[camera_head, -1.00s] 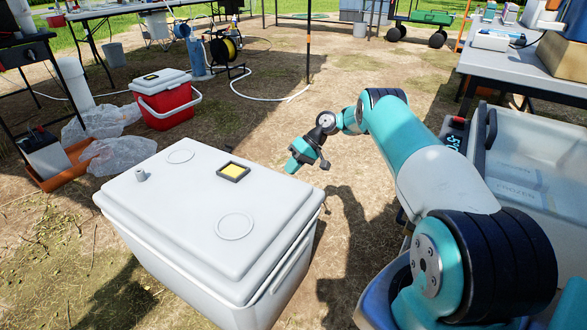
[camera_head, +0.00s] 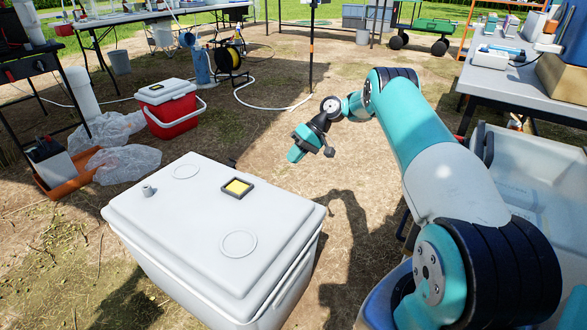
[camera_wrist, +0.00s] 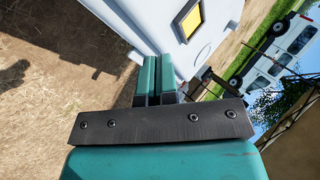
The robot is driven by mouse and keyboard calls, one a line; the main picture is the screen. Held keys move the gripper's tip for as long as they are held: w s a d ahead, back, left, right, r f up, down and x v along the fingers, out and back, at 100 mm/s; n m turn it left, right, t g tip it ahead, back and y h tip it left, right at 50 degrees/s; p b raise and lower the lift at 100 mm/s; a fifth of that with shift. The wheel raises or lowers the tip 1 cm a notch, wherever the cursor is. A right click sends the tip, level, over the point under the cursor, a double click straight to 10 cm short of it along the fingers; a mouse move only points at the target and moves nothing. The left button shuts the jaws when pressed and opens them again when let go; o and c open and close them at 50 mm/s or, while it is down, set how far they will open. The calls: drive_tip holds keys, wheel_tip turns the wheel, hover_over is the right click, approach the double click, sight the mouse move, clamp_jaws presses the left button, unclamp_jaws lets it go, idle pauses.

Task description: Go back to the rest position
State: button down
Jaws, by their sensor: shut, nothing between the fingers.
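My gripper (camera_head: 294,156) hangs in the air above the bare ground, just beyond the far right corner of the closed white cooler (camera_head: 192,235), and it is empty. In the wrist view my gripper (camera_wrist: 156,62) shows its two teal fingers together with nothing between them. The white cooler (camera_wrist: 140,18) also shows there, just beyond the fingers, with its yellow patch. My arm reaches forward from the lower right of the head view.
A red cooler (camera_head: 170,115) and clear plastic bags (camera_head: 118,160) lie at the left. A table (camera_head: 540,85) and a clear bin (camera_head: 540,180) stand at the right. A hose reel (camera_head: 228,57) is at the back. Open dirt lies between.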

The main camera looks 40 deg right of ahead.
wheel_tip(320, 180, up, 9)
drive_tip(key=p, duration=0.3)
drive_tip(key=shift+r, duration=0.2)
drive_tip(key=s+a+r+n, duration=0.1)
drive_tip(key=a+r+n, duration=0.1)
drive_tip(key=a+r, duration=1.05)
drive_tip(key=s+a+r+n+g+h, duration=0.2)
drive_tip(key=s+a+r, duration=0.3)
drive_tip(key=s+a, duration=0.65)
drive_tip(key=s+a+n+h, duration=0.1)
drive_tip(key=s+a+n, duration=0.15)
drive_tip(key=s, duration=0.95)
drive_tip(key=s+a+n+h, duration=0.1)
drive_tip(key=s+a, duration=0.3)
drive_tip(key=s, duration=0.9)
wheel_tip(320, 180, up, 31)
drive_tip(key=p, duration=3.1)
drive_tip(key=shift+w+a+m, duration=0.15)
drive_tip(key=shift+w+m, duration=0.2)
drive_tip(key=shift+w, duration=0.05)
drive_tip(key=shift+f, duration=0.15)
